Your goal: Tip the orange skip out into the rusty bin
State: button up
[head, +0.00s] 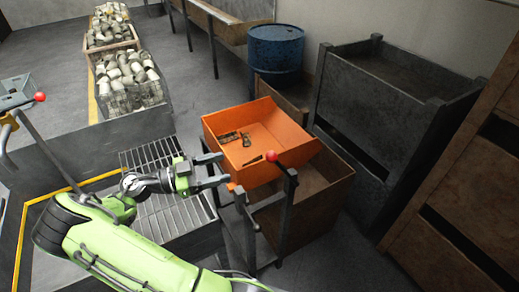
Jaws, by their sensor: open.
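The orange skip (286,128) sits in a dark metal stand, above and over the near left part of the rusty bin (323,207). Several small dark pieces (247,140) lie on the skip's floor. A red ball knob (271,156) tops a dark post at the skip's near side. My gripper (224,169) is open and empty, just left of the skip's near left side, with its fingers pointing right towards it. I cannot tell whether a fingertip touches the skip. The bin's inside is partly hidden by the skip and the stand.
A blue drum (275,50) and a large dark metal box (372,120) stand behind the bin. A brown cabinet (462,170) is at the right. Wire crates of metal pieces (129,82) line the upper left. A second red knob (40,97) is at far left.

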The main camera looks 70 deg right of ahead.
aim_at(272, 155)
jog(key=p+x, duration=0.1)
jog(key=x, duration=1.4)
jog(key=shift+s, duration=0.35)
grip_shut()
